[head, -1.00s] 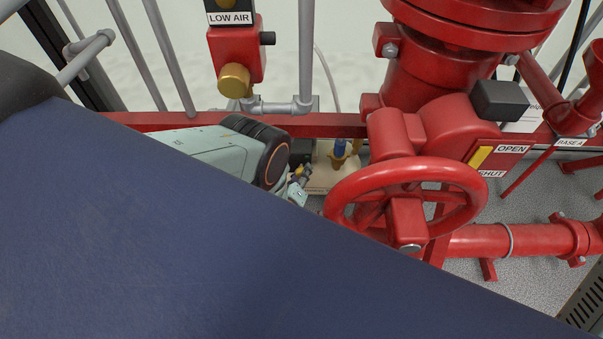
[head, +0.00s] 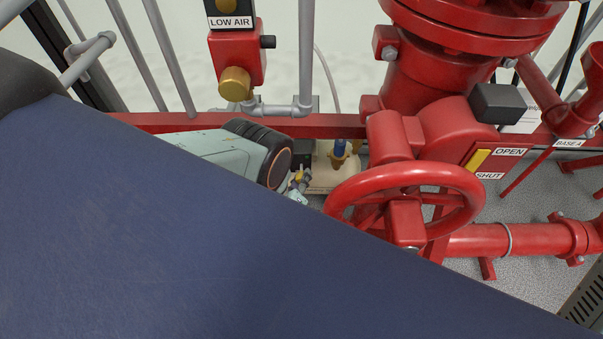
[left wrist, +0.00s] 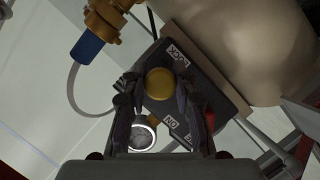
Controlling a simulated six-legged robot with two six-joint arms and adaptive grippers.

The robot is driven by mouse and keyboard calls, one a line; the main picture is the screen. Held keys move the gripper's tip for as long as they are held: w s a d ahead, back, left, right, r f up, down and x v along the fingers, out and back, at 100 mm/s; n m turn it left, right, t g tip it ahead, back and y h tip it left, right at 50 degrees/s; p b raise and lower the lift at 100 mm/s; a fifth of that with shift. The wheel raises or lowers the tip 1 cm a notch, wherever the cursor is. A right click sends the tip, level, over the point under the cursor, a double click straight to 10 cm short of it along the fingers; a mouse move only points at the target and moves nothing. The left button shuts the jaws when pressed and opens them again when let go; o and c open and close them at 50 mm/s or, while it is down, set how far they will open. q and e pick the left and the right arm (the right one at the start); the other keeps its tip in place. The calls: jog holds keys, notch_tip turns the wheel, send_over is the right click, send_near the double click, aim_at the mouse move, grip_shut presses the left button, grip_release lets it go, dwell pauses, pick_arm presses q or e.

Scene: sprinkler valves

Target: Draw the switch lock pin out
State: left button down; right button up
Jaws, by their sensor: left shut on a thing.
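The switch box (left wrist: 205,85) is dark with white lettered labels, one reading ON, in the left wrist view. It shows partly in the head view (head: 302,150), beside my wrist. A round brass head (left wrist: 160,84), which looks like the lock pin's, sits between the fingers of my left gripper (left wrist: 160,98), which is shut on it. Whether the pin is still seated in the box cannot be told. A silver ring (left wrist: 142,136) hangs close to the left finger. In the head view my left gripper (head: 299,187) is small and partly hidden. My right gripper is not in view.
A red handwheel (head: 405,205) stands just right of my left gripper. A red rail (head: 335,125) and grey pipes run behind it. A cream tank (left wrist: 245,45) and a blue-sleeved brass fitting (left wrist: 90,45) are close to the switch box.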

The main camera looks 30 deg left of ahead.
pick_arm(q)
jog(key=shift+s+d+f, duration=0.1)
jog(key=shift+s+f, duration=0.05)
jog(key=shift+s, duration=0.05)
jog(key=c, duration=1)
grip_release()
jog(key=v, duration=0.7)
jog(key=shift+s, duration=0.2)
jog(key=shift+s, duration=0.1)
